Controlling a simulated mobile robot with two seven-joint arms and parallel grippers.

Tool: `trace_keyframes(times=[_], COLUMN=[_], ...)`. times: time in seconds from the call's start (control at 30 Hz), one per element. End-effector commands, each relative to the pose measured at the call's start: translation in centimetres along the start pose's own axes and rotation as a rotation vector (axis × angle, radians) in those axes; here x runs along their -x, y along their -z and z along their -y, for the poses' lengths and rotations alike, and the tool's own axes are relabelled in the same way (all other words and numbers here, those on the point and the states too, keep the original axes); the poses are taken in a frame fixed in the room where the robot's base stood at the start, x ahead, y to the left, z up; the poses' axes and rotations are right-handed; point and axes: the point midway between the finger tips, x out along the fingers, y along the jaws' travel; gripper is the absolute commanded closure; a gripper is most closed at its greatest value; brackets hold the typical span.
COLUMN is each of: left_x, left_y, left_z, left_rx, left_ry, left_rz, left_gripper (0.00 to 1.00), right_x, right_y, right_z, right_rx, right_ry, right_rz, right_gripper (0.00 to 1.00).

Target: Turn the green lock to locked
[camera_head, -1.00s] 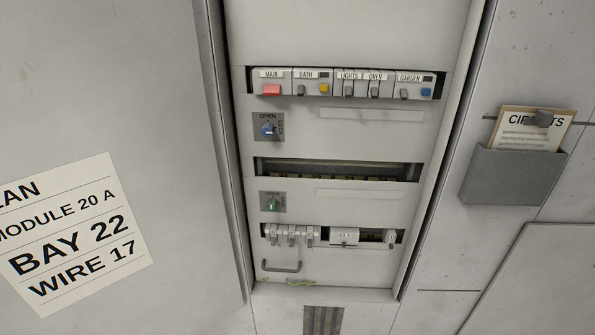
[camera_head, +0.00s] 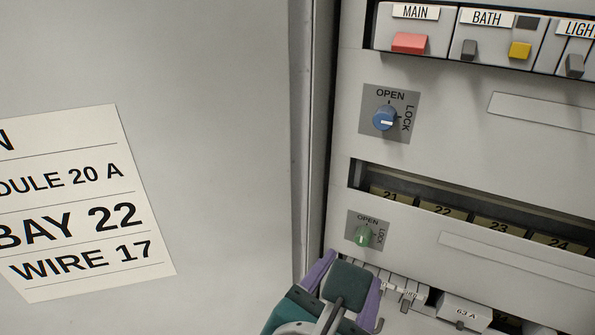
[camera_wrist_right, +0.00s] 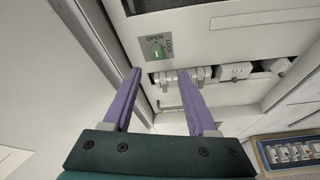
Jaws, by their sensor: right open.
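The green lock (camera_head: 363,236) is a small knob on a grey plate marked OPEN above and LOCK at its right. Its grip looks upright, toward OPEN. In the right wrist view the green lock (camera_wrist_right: 156,50) sits just beyond the fingertips, roughly centred between them. My right gripper (camera_head: 350,268) has purple fingers and stands just below the lock plate in the head view. In the right wrist view my right gripper (camera_wrist_right: 160,72) is open, with nothing between its fingers. My left gripper is not in view.
A blue lock (camera_head: 385,119) sits higher on the panel, its white mark toward LOCK. Numbered slots (camera_head: 440,207) lie between the locks. Small breakers (camera_head: 410,291) sit right of my gripper. A paper label (camera_head: 80,210) is on the surface at left. A tray (camera_wrist_right: 290,150) shows at lower right.

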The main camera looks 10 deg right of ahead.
Motion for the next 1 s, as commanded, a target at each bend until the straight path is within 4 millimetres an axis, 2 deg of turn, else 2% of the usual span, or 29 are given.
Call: trace_keyframes(times=[0.17, 0.4, 0.6, 0.73, 1.0], left_x=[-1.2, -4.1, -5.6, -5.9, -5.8], left_y=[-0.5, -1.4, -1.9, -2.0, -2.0], left_z=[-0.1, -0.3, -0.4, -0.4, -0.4], left_rx=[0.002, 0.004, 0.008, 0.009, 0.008], left_ry=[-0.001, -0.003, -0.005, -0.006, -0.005], left_rz=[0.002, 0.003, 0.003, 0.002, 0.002], left_gripper=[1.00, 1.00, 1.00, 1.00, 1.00], right_x=[-1.7, -6.5, -9.2, -9.8, -9.9], right_y=[0.2, 0.4, 0.2, 0.0, -0.1], right_z=[-0.4, -0.3, -0.3, -0.4, -0.4], right_rx=[0.037, 0.033, 0.032, 0.032, 0.032], right_ry=[-0.016, -0.013, -0.013, -0.012, -0.012], right_rz=[0.018, 0.016, 0.015, 0.012, 0.012], right_gripper=[0.42, 0.42, 0.42, 0.42, 0.43])
